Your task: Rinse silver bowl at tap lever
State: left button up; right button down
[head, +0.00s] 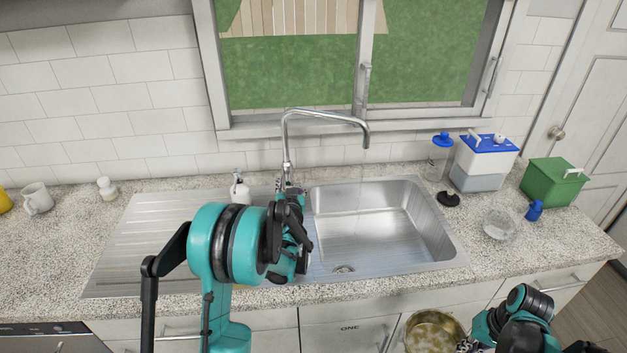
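The silver bowl (433,331) shows at the bottom edge, in front of the cabinet doors, partly cut off and with a yellowish tint inside. My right gripper (467,345) is at its right rim and appears shut on it; the fingertips are mostly out of frame. The tap (325,113) arches over the steel sink (420,225). Its lever, at the tap's base, is largely hidden behind my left gripper (292,197). That gripper is close to the base, but its fingers are hidden by its own body, and contact is unclear. A faint vertical line shows below the spout.
A ribbed drainboard (140,235) lies left of the sink, with a white bottle (240,188) behind my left arm. A glass bowl (499,224), blue bottle (534,210), green bin (553,184) and blue-lidded container (482,163) stand right. A mug (37,198) stands far left.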

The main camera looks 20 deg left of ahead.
aim_at(287, 176)
pick_arm(q)
jog(key=v, duration=0.9)
jog(key=shift+s+d, duration=0.2)
jog(key=shift+c, duration=0.3)
